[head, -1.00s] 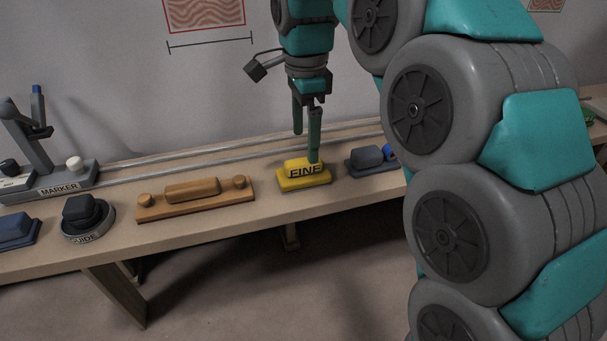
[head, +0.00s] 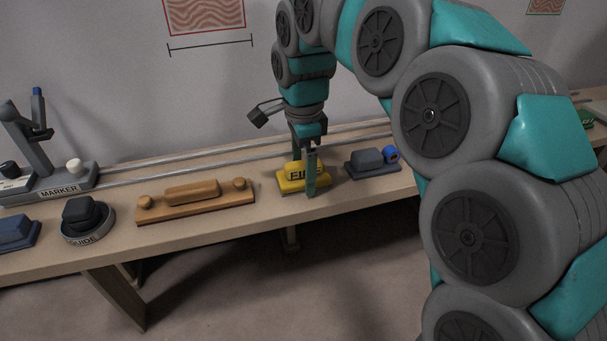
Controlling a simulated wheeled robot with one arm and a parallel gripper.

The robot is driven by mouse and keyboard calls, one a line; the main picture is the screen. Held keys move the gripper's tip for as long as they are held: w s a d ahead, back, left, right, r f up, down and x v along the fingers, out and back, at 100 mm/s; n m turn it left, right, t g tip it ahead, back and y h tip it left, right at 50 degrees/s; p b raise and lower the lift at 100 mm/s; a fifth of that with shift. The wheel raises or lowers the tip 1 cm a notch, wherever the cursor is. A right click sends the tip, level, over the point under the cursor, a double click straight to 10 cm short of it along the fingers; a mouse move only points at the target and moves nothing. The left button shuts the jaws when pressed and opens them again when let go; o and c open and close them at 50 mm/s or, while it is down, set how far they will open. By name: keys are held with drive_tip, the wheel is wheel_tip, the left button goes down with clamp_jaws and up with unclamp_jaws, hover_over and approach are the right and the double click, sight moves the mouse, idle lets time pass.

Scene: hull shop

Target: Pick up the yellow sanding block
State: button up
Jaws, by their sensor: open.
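The yellow sanding block (head: 288,182) sits on the bench, right of the picture's middle, with dark lettering on its face. My gripper (head: 304,176) is open and low at the block, pointing down. One green finger stands in front of the block and covers part of the lettering. The other finger is mostly hidden behind the block's top. I cannot tell whether either finger touches the block.
On the bench (head: 230,225), a grey-blue block (head: 368,160) stands close to the right. A wooden tool with two knobs (head: 195,191) lies to the left. Farther left are a round guide (head: 87,219), a blue block (head: 14,233) and a marker stand (head: 60,180). Rails run behind.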

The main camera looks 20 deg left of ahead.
sight(304, 163)
drive_tip(key=shift+c, duration=0.4)
drive_tip(key=c, duration=1.3)
drive_tip(key=shift+r, duration=0.2)
drive_tip(key=shift+r, duration=1.45)
drive_tip(key=shift+d+r, duration=0.15)
drive_tip(key=shift+r, duration=0.05)
drive_tip(key=s+d, duration=0.2)
drive_tip(key=d, duration=0.2)
drive_tip(key=s+d+r, duration=0.1)
drive_tip(key=s+d, duration=0.2)
drive_tip(key=d, duration=0.2)
drive_tip(key=s+d, duration=0.2)
drive_tip(key=d, duration=0.2)
drive_tip(key=shift+s+d+r, duration=0.2)
drive_tip(key=shift+s+d, duration=0.15)
